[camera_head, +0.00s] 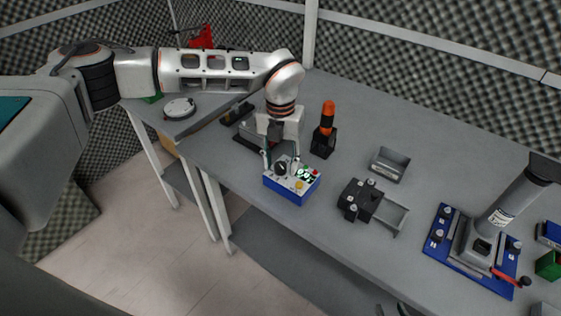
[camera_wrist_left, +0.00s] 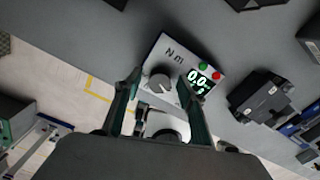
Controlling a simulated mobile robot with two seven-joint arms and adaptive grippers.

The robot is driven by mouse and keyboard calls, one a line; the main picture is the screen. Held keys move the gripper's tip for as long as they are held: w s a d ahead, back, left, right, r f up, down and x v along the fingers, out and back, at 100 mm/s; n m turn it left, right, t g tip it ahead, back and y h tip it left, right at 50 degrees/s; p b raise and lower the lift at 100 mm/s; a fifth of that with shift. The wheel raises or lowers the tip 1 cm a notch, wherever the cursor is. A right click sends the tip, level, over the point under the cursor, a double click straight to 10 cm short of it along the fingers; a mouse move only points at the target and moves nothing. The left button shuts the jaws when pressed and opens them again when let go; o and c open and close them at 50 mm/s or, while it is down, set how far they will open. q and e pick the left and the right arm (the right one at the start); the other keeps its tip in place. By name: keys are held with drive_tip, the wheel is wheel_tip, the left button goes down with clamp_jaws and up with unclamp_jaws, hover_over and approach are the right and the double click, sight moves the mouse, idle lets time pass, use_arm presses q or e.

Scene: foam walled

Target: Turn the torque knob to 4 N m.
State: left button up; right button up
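The torque box (camera_head: 283,189) is blue with a pale top panel and sits near the table's front edge. Its dark knob (camera_head: 281,168) shows as a grey dial in the left wrist view (camera_wrist_left: 158,83), with an "N m" label beside it. The lit display (camera_wrist_left: 201,79) appears to read 0.0. My left gripper (camera_head: 281,160) is over the box from behind, open, its two fingers on either side of the knob in the wrist view with visible gaps. Dark curved pieces at the bottom edge look like my right gripper (camera_head: 393,309), mostly cut off.
An orange-handled tool (camera_head: 327,118) stands in a dark holder behind. A black block device (camera_head: 356,198), a grey bin (camera_head: 390,164) and a blue-based press (camera_head: 470,250) are to the right.

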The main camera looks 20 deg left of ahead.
sight(281, 165)
use_arm(q)
wheel_tip(281, 165, up, 12)
idle(0.6)
idle(0.4)
